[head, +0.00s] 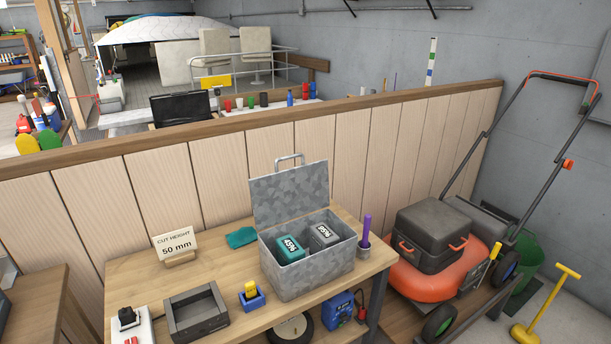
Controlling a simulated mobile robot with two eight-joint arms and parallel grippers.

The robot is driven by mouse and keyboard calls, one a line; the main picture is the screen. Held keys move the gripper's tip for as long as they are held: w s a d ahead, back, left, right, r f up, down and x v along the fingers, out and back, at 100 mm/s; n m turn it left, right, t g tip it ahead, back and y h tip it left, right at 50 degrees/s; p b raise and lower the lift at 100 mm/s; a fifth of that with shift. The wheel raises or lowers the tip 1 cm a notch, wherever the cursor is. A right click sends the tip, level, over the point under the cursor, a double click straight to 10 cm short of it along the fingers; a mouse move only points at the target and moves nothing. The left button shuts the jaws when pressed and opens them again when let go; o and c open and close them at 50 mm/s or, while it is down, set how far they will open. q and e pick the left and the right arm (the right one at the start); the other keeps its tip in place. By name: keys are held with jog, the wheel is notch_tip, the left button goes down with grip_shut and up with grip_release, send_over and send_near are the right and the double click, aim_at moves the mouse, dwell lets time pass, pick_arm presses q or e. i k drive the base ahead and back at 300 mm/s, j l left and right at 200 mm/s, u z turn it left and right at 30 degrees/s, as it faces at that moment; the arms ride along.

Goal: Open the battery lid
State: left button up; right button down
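Which lid the task means is not certain from this view. A grey patterned metal box (308,262) stands on the wooden workbench. Its lid (290,192) is raised upright at the back, with a handle on top. Inside are a teal battery (289,250) marked 45% and a grey battery (323,236) whose label seems to read 95%. To the right, an orange mower (417,285) carries a dark box (428,250) with orange handles; its top (430,221) looks closed. Neither of my grippers is in view.
The workbench (222,262) also holds a "CUT HEIGHT 50 mm" sign (177,244), a teal cloth (241,237), a dark square tray (195,313), a blue holder (252,301) and a purple-handled tool (366,230). A wooden partition (215,180) stands behind. A yellow-handled tool (545,305) stands right.

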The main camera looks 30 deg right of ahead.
aim_at(434, 225)
jog(key=z, duration=2.1)
jog(key=i+j+z, duration=0.1)
jog(key=i, duration=0.3)
jog(key=i+j, duration=0.2)
jog(key=i, duration=0.2)
jog(key=i+j+z, duration=0.15)
jog(key=i, duration=0.2)
